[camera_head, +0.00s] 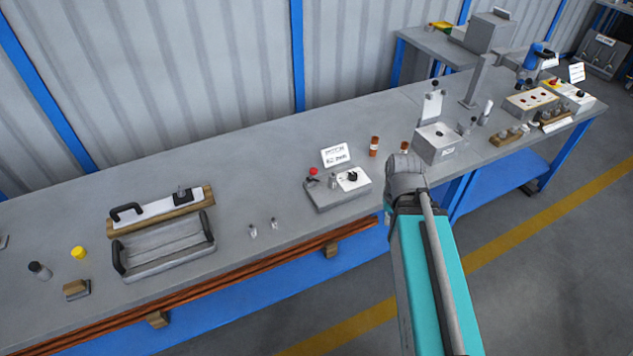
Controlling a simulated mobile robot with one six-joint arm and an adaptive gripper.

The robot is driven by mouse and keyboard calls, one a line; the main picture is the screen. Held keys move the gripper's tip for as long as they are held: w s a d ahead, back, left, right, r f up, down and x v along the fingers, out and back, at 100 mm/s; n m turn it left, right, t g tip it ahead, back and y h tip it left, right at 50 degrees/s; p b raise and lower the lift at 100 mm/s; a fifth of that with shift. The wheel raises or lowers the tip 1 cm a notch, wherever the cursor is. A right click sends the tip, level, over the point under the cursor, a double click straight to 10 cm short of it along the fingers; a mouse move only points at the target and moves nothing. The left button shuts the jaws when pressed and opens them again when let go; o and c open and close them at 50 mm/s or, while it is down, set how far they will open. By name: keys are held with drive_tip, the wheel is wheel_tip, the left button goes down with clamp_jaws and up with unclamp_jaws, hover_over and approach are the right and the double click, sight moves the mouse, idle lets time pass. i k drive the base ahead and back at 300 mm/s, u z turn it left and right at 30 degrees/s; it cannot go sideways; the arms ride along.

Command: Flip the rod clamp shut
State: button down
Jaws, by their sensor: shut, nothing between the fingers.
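No part is clearly readable as the rod clamp at this size. A grey block (436,146) with a small label stands on the bench just right of my arm's end. A light plate with a dark knob (433,103) stands upright at its back, like a raised flap; I cannot tell whether this is the clamp. My teal arm reaches up from the bottom of the head view to a grey joint at the bench's front edge, left of the block. My gripper cannot be made out beyond that joint.
A grey base with a red knob and dial (338,189) sits left of my arm. Brown cylinders (374,146) stand near it. A handled tray (165,250) and a wooden board (160,210) lie farther left. A post (480,80) and wooden racks stand at right.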

sight(314, 171)
drive_tip(key=k, duration=1.15)
drive_tip(key=u, duration=0.4)
drive_tip(key=i, duration=1)
drive_tip(key=z, duration=0.05)
